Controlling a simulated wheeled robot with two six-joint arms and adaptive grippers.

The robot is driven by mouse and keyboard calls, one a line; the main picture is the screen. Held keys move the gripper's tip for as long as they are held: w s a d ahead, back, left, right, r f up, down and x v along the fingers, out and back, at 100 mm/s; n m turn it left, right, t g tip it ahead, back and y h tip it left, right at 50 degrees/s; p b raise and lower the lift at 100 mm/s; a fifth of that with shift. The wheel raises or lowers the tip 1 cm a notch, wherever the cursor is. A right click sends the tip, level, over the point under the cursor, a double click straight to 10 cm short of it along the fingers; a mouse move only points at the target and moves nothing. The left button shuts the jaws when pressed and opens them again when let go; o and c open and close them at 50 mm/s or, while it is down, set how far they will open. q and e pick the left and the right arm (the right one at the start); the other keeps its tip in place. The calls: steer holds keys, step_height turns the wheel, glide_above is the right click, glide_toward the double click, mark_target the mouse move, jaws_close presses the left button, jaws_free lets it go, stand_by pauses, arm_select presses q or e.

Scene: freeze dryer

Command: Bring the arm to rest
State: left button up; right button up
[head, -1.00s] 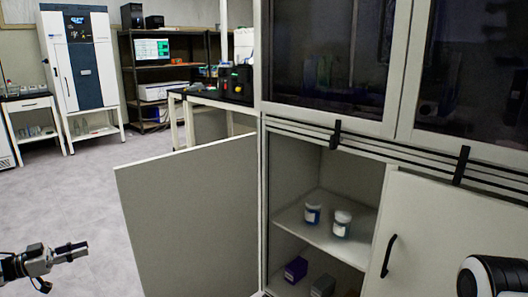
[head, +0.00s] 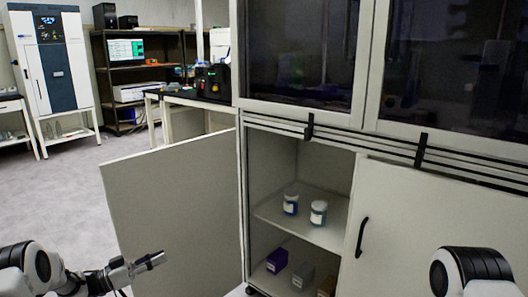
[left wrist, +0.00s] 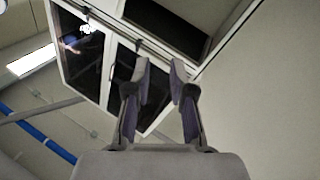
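My left gripper (head: 152,261) is at the lower left of the head view, in front of the open left cabinet door (head: 175,205). In the left wrist view its two fingers (left wrist: 159,75) stand apart with a gap between the tips and nothing in it. That view looks up toward the dark-windowed upper cabinet doors and the ceiling. Of my right arm only a white and black link shows at the lower right of the head view; its gripper is out of view.
The open cabinet (head: 300,172) holds two small labelled jars (head: 319,212) on its shelf and several boxes (head: 277,260) below. Its right door (head: 430,220) looks closed. A freeze dryer (head: 50,60), shelving (head: 140,75) and a bench (head: 180,97) stand behind. Floor at left is free.

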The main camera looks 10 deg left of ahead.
arm_select(q)
steer(key=s+d+f+n+t+y, duration=0.1)
steer(key=d+f+n+y, duration=0.2)
steer(key=d, duration=0.4)
steer(key=s+d+f+n+y, duration=0.1)
steer(key=d+f+n, duration=0.2)
steer(key=d+f, duration=0.35)
steer(key=s+d+f+n+g+y, duration=0.25)
steer(key=s+d+f+y, duration=0.25)
steer(key=s+f, duration=0.5)
steer(key=s+a+f+g+y, duration=0.1)
steer(key=s+f+g+y, duration=0.25)
steer(key=s, duration=1.05)
steer(key=s+a+g+y, duration=0.2)
steer(key=s+a+g, duration=0.1)
steer(key=s, duration=0.5)
steer(key=s+a+g+y, duration=0.2)
steer(key=s+a+g, duration=0.15)
steer(key=s, duration=0.45)
step_height(320, 180, up, 22)
steer(key=d+m+p, duration=0.1)
steer(key=p, duration=2.1)
steer(key=shift+w, duration=0.25)
steer(key=shift+r+h, duration=0.1)
steer(key=shift+h, duration=0.15)
